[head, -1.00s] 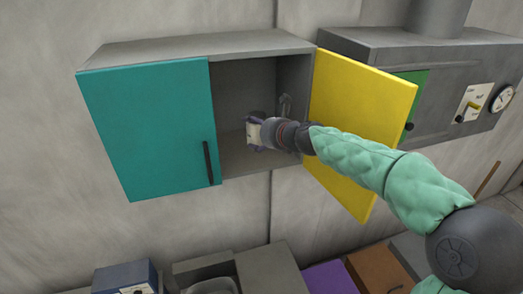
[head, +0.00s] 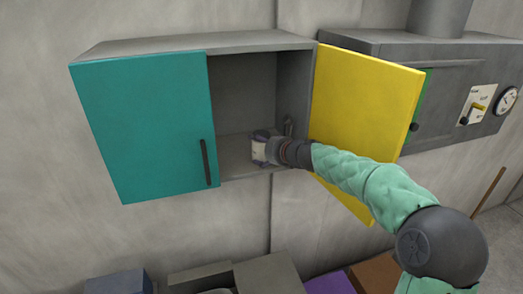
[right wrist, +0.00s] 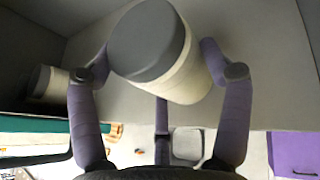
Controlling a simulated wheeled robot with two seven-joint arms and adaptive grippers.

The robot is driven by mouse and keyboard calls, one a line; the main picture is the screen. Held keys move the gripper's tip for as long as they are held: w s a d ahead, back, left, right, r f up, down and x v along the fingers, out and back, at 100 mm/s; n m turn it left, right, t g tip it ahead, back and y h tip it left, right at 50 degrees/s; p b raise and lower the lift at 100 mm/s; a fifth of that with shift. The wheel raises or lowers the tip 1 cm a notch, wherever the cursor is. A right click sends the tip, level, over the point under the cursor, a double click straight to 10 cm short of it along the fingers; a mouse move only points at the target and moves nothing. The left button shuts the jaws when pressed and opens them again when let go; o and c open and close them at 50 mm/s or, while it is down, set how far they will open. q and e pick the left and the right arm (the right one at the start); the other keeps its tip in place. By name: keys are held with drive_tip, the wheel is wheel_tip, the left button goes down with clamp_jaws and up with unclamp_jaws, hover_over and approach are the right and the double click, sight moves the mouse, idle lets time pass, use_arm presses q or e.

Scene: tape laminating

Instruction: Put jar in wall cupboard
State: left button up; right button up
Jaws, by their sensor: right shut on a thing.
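The jar (right wrist: 188,72), cream with a dark grey lid, is between the purple fingers of my right gripper (right wrist: 157,55), which is shut on it. In the head view the pale jar (head: 258,151) shows just inside the wall cupboard (head: 240,95), low over its floor near the front edge. I cannot tell whether it touches the floor. The cupboard's yellow door (head: 362,95) stands open on the right; its teal door (head: 145,130) covers the left half. My left gripper is not in view.
A second pale jar with a grey lid (right wrist: 50,82) lies to the left inside the cupboard in the right wrist view. A grey box with a gauge (head: 507,101) hangs right of the cupboard. Several boxes stand below. My right arm passes close in front of the yellow door.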

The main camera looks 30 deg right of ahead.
drive_tip(key=o, duration=1.4)
drive_tip(key=shift+f, duration=0.15)
drive_tip(key=shift+r, duration=0.2)
drive_tip(key=shift+s+r, duration=0.15)
drive_tip(key=shift+s, duration=0.1)
drive_tip(key=v, duration=1.1)
drive_tip(key=shift+s, duration=0.25)
